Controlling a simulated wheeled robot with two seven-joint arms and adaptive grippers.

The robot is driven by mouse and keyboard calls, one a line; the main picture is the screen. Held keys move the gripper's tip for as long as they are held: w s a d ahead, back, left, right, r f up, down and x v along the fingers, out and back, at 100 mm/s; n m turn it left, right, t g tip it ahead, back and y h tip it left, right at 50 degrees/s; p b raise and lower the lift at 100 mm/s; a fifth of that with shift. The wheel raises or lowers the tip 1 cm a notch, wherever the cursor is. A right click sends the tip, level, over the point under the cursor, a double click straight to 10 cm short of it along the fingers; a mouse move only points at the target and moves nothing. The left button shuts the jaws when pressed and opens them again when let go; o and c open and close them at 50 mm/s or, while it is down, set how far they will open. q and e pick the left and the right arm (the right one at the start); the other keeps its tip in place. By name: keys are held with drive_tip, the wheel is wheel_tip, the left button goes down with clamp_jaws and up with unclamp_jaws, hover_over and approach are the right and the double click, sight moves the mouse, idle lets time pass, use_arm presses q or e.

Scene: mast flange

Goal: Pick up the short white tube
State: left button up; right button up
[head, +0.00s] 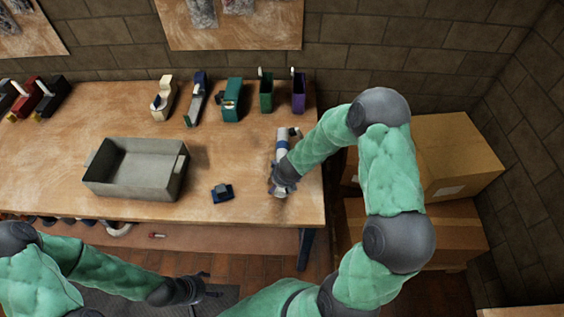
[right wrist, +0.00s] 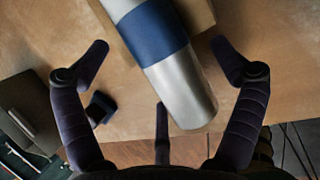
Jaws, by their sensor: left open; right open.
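A pale grey-white tube with a blue band (head: 282,141) lies at the right end of the workbench; it is the nearest match I see to the short white tube. In the right wrist view the tube (right wrist: 183,92) runs between the spread fingers of my right gripper (right wrist: 160,60), with gaps on both sides. The right gripper (head: 282,187) is open at the tube's near end, partly hidden by its own wrist in the head view. My left gripper (head: 203,288) is open and empty, low in front of the bench.
A grey bin (head: 136,191) stands on the bench (head: 60,190), left of a small dark blue block (head: 222,193). A wooden piece (right wrist: 198,14) is under the tube. Several holders line the back, including a green one (head: 266,97) and a purple one (head: 299,96). Cardboard boxes (head: 455,165) stand right.

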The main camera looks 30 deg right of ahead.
drive_tip(key=shift+f, duration=0.3)
drive_tip(key=shift+w, duration=0.1)
drive_tip(key=c, duration=1.4)
drive_tip(key=shift+r, duration=0.1)
drive_tip(key=shift+c, duration=0.2)
